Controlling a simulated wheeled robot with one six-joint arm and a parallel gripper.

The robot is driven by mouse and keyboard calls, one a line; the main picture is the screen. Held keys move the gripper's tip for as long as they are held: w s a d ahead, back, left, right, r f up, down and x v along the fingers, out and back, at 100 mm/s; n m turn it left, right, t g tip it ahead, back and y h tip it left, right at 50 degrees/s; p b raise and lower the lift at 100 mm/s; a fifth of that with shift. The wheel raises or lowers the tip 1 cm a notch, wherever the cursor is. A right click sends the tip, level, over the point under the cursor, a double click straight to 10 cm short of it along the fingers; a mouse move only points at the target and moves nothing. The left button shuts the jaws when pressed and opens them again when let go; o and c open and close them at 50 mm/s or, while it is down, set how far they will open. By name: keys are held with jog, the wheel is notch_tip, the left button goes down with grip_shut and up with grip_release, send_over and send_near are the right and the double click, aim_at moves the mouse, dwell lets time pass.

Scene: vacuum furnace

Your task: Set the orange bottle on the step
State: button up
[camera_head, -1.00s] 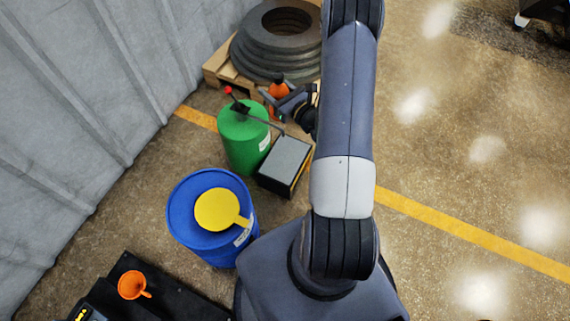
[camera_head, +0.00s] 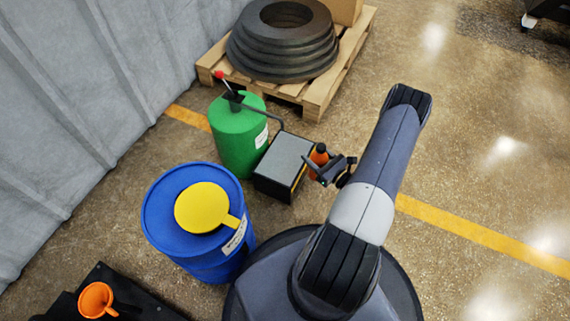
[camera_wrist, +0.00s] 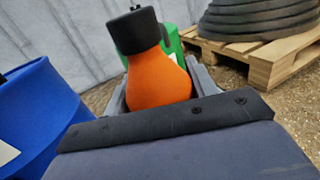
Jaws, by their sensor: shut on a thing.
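The orange bottle (camera_head: 319,157) has a black cap and is held upright, or nearly so, in my gripper (camera_head: 328,170). In the wrist view the orange bottle (camera_wrist: 157,78) stands between the gripper's two grey fingers, which are shut on it. Its lower part is hidden behind my gripper. The step (camera_head: 282,162) is a box with a grey top and black sides with yellow edging. It stands on the floor just left of the bottle. In the head view the bottle is beside the step's right edge; I cannot tell its height above the floor.
A green drum (camera_head: 238,140) with a red-tipped pump lever stands against the step's left side. A blue drum (camera_head: 160,215) with a yellow lid is nearer. A pallet (camera_head: 318,97) with stacked dark rings lies behind. Open floor with a yellow line (camera_head: 470,228) is at right.

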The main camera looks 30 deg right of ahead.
jog(key=s+f+b, duration=0.1)
jog(key=f, duration=0.1)
jog(key=s+f, duration=0.1)
jog(key=f, duration=0.1)
jog(key=f+b, duration=0.1)
jog(key=f, duration=0.1)
jog(key=shift+s+d+f+b, duration=0.3)
jog(key=shift+s+b, duration=0.05)
jog(key=shift+s, duration=0.05)
jog(key=shift+w+f, duration=0.1)
jog(key=f+b+x, duration=0.1)
jog(key=b+x, duration=0.2)
jog(key=x, duration=0.5)
jog(key=f+b+x, duration=0.2)
jog(key=b+x, duration=0.1)
jog(key=x, duration=0.6)
jog(key=shift+w+f+b, duration=0.3)
jog(key=shift+w+b, duration=0.05)
jog(key=shift+b, duration=0.05)
jog(key=shift+f, duration=0.1)
jog(key=o, duration=1.3)
